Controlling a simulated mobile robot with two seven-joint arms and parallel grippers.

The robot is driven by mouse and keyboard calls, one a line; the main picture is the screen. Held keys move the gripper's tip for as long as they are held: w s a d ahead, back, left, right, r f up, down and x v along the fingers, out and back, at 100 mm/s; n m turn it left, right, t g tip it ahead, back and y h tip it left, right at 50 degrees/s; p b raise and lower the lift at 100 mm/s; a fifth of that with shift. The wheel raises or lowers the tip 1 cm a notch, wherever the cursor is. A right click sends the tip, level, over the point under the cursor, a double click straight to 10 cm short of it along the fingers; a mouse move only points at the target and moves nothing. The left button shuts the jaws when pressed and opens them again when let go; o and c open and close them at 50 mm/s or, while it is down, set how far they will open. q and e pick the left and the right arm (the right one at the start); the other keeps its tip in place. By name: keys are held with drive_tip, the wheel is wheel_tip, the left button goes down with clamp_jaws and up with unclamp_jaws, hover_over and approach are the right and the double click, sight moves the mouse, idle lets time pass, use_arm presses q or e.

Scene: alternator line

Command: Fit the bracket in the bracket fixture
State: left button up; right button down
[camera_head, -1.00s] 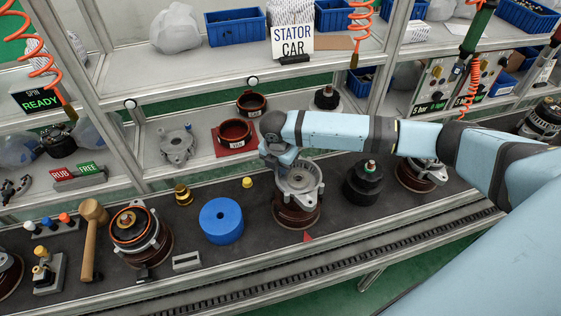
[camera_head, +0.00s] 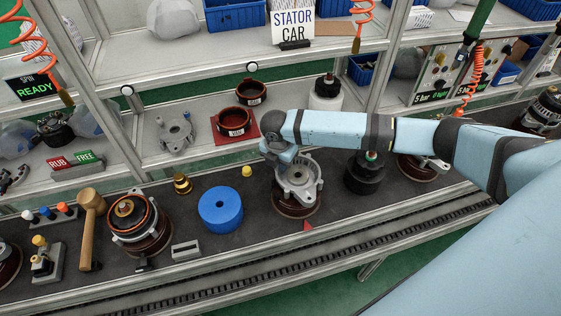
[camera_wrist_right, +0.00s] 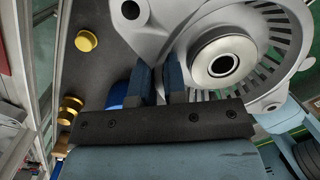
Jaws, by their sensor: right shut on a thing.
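The grey metal bracket (camera_head: 302,181), with a ring of slots and a round hub, is at the middle of the bench; it fills the upper right of the right wrist view (camera_wrist_right: 262,72). My right gripper (camera_wrist_right: 158,75) is shut on the bracket's edge. In the head view my right wrist hides part of it. A dark reddish-brown round base (camera_head: 292,206), which looks like the fixture, is directly under the bracket. I cannot tell whether the bracket is fully seated. My left gripper is not in view.
A blue ring block (camera_head: 221,210) stands left of the bracket, a black round holder (camera_head: 364,174) close on its right. A small yellow cap (camera_head: 247,171) and a brass part (camera_head: 182,184) lie behind. A red marker (camera_head: 307,225) is at the front edge. Shelves rise behind the bench.

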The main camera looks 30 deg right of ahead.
drive_tip(key=p, duration=0.2)
drive_tip(key=shift+r+p, duration=0.1)
drive_tip(key=shift+p, duration=0.3)
idle(1.9)
drive_tip(key=shift+f+b, duration=0.5)
drive_tip(key=shift+f, duration=1.15)
drive_tip(key=c, duration=1.1)
unclamp_jaws()
drive_tip(key=shift+s+f, duration=0.1)
wheel_tip(320, 180, up, 14)
drive_tip(key=a+b, duration=0.1)
drive_tip(key=shift+s+a, duration=0.15)
drive_tip(key=shift+a, duration=0.1)
